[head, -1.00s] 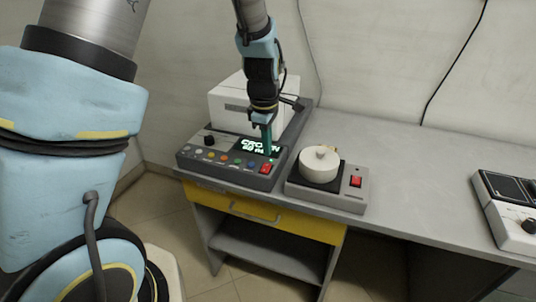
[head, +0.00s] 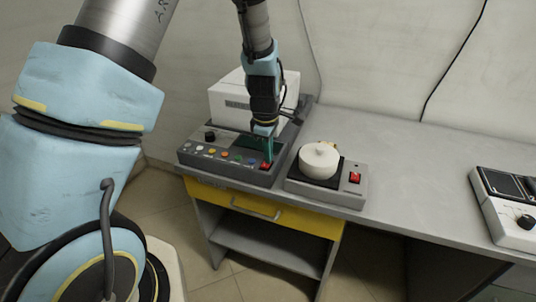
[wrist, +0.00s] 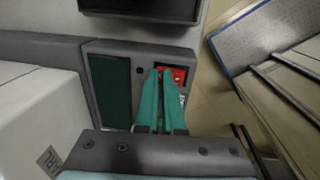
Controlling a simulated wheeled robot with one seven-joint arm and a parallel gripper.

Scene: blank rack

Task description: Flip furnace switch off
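The furnace console (head: 215,157) is a grey panel with several coloured buttons, a dark display and a red rocker switch (head: 265,166) at its right front corner. The wrist view also shows the red switch (wrist: 178,75), partly covered by my fingertips, and the display (wrist: 110,90), dark green without text. My gripper (head: 268,158) has teal fingers held together with nothing between them. Its tips (wrist: 160,70) are at the red switch. I cannot tell whether they touch it or which way the rocker is tilted.
A white furnace box (head: 245,105) stands behind the console. To the right is a hot plate unit (head: 335,185) with a cream lidded pot (head: 319,160) and its own red switch (head: 355,178). Another device (head: 510,205) sits at the far right. The bench between is clear.

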